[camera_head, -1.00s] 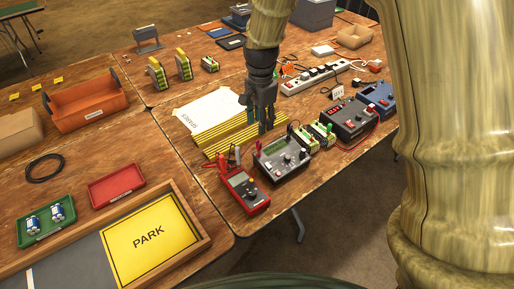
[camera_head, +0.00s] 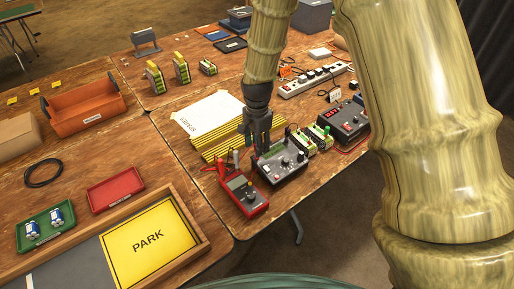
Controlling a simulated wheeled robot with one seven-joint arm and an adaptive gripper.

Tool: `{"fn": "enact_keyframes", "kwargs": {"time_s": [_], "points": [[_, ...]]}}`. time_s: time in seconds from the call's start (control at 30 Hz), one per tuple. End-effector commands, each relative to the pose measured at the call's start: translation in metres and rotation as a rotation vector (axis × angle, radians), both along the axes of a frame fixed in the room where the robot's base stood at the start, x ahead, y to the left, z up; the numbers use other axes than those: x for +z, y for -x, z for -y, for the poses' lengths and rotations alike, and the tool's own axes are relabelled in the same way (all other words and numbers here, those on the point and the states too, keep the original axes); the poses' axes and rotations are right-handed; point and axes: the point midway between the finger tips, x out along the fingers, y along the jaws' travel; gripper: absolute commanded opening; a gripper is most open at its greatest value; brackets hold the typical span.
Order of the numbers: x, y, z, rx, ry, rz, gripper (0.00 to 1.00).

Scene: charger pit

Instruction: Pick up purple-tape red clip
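My gripper (camera_head: 257,147) points down above the front edge of the striped mat, just behind the grey meter box. Its dark fingers look spread apart, with nothing visible between them. Red clips or leads (camera_head: 222,168) lie just left of the gripper, behind the red multimeter (camera_head: 243,195). A grey clip-like piece (camera_head: 235,158) stands beside them. Purple tape is too small to make out on any red clip. The gripper partly hides the grey meter box (camera_head: 283,164) and the mat.
The yellow-and-black striped mat (camera_head: 213,147) lies under a white sheet (camera_head: 205,110). Small green-ended modules (camera_head: 305,143) and a red-display power supply (camera_head: 345,120) stand to the right.

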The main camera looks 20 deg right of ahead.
Motion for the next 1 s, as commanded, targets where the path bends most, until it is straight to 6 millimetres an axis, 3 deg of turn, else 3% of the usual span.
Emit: {"fn": "enact_keyframes", "kwargs": {"time_s": [0.23,0.57,0.8,1.0], "points": [[-0.023,0.000,0.000,0.000,-0.001,-0.001,0.39],[-0.027,0.000,0.000,0.000,0.000,0.000,0.39],[-0.027,0.000,0.000,0.000,0.000,0.000,0.00],[-0.027,0.000,0.000,0.000,0.000,0.000,0.00]]}}
